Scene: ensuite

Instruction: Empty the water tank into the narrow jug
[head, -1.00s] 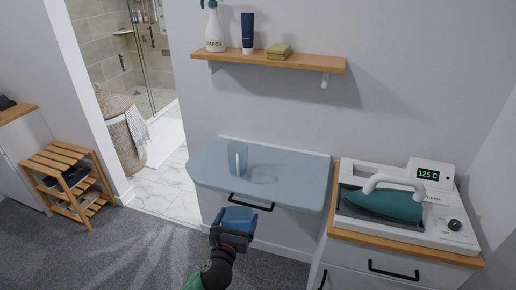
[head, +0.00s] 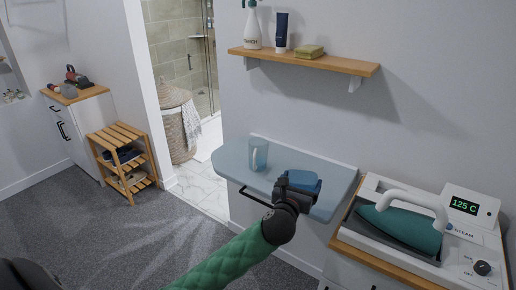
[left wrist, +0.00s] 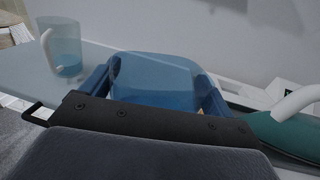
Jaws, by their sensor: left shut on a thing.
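My left gripper (head: 296,190) is shut on the blue translucent water tank (head: 303,182) and holds it over the right part of the grey-blue shelf (head: 334,176). In the left wrist view the tank (left wrist: 155,75) fills the space between the fingers. The narrow jug (head: 258,154), clear with a white handle, stands upright on the shelf, left of the tank and apart from it. In the left wrist view the jug (left wrist: 64,48) holds a bluish tint in its lower part; I cannot tell whether that is liquid. My right gripper is not in view.
A steam iron (head: 402,222) sits on its white station on a cabinet at the right, with a display reading 125 C. A wall shelf (head: 305,62) holds a starch bottle, a tube and sponges. A slatted rack (head: 122,155) stands at the left.

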